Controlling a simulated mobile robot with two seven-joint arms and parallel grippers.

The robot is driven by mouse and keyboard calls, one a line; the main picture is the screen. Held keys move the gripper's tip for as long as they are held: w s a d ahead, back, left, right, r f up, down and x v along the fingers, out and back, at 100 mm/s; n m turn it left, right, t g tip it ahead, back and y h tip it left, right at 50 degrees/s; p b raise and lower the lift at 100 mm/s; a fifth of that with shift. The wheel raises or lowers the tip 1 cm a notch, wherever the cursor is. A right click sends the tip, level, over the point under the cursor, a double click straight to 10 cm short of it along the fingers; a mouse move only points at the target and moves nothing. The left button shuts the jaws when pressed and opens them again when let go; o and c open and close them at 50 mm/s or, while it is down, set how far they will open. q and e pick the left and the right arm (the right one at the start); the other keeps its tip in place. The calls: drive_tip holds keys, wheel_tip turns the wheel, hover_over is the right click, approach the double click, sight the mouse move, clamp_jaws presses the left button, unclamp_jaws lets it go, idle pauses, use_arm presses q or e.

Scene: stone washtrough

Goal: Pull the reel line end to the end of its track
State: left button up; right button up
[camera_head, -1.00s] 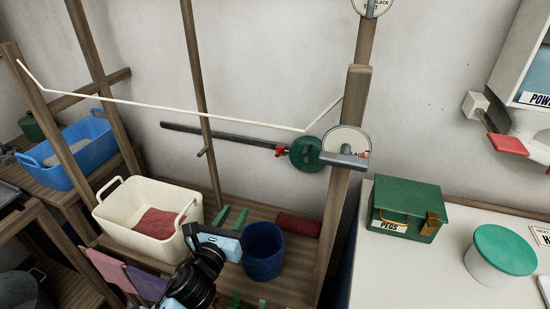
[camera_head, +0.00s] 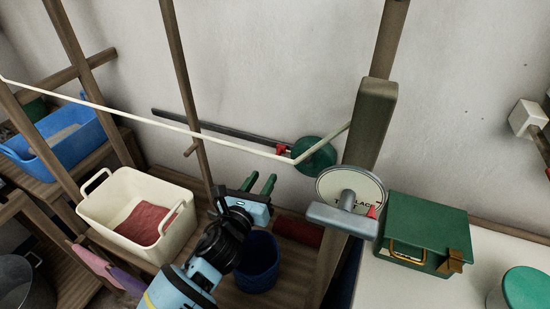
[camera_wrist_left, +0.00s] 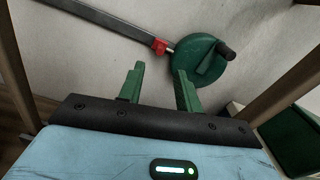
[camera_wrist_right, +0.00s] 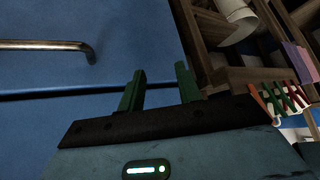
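The green round reel (camera_head: 314,155) is at the wall in the head view, at the right end of a long dark grey track (camera_head: 220,131). The small red line end (camera_head: 281,150) sits on the track right beside the reel. In the left wrist view the reel (camera_wrist_left: 196,62) has a dark knob, and the red line end (camera_wrist_left: 159,46) touches its left side on the track (camera_wrist_left: 100,18). My left gripper (camera_head: 260,183) is open and empty, below and in front of the line end, apart from it. My right gripper (camera_wrist_right: 159,70) is open and empty, and shows only in its wrist view.
A wooden post (camera_head: 371,125) carries a labelled round dial with a grey handle (camera_head: 342,219) right of the reel. A pale cord (camera_head: 200,132) crosses in front of the track. A cream tub (camera_head: 167,188) and blue basket (camera_head: 259,268) stand below.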

sight(279, 152)
use_arm(q)
drive_tip(key=x, duration=0.7)
drive_tip(key=shift+w+d+b, duration=0.15)
drive_tip(key=shift+w+b, duration=0.2)
drive_tip(key=shift+b, duration=0.1)
clamp_jaws()
